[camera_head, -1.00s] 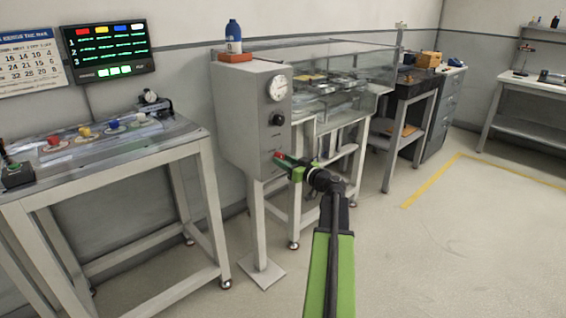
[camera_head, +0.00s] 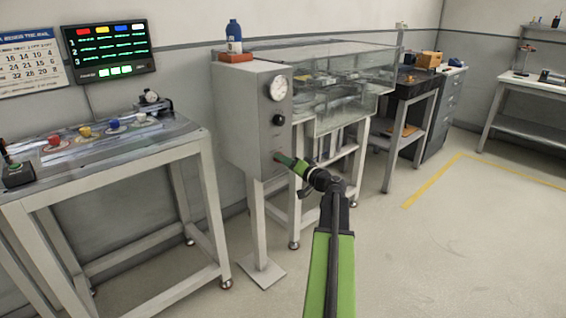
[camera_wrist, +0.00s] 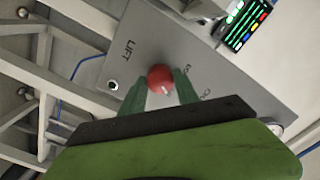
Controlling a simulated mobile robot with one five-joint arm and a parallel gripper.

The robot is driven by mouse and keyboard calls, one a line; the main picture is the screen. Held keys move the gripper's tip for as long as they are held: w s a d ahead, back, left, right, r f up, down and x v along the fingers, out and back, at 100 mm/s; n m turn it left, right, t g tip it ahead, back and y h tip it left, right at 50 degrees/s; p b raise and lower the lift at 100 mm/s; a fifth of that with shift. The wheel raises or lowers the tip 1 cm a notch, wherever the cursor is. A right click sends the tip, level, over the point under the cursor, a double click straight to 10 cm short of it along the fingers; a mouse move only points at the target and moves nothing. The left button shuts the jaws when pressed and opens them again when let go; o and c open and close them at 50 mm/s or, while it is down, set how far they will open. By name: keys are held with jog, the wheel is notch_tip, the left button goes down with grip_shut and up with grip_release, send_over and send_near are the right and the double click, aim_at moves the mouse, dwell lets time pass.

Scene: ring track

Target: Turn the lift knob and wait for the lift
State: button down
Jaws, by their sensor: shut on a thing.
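The lift knob is a round red knob (camera_wrist: 160,78) on the grey control box's front panel, beside the printed word LIFT in the wrist view. My gripper (camera_wrist: 160,88) has its green fingers on either side of the knob and is shut on it. In the head view my gripper (camera_head: 279,157) reaches the lower front of the grey box (camera_head: 238,120), and the knob is mostly hidden there. The lift itself cannot be made out with certainty; a clear-walled case (camera_head: 345,110) stands right behind the box.
A round dial (camera_head: 277,88) and a black knob (camera_head: 279,119) sit higher on the box. A table (camera_head: 110,160) with coloured knobs stands at left. A lit display (camera_head: 109,50) hangs on the wall. The floor at right is clear.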

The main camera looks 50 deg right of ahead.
jog(key=shift+w, duration=0.1)
dwell(0.5)
jog(key=c, duration=0.9)
grip_release()
jog(key=s+a, duration=0.1)
jog(key=s, duration=1.6)
jog(key=shift+s+a, duration=0.15)
jog(key=shift+s, duration=0.05)
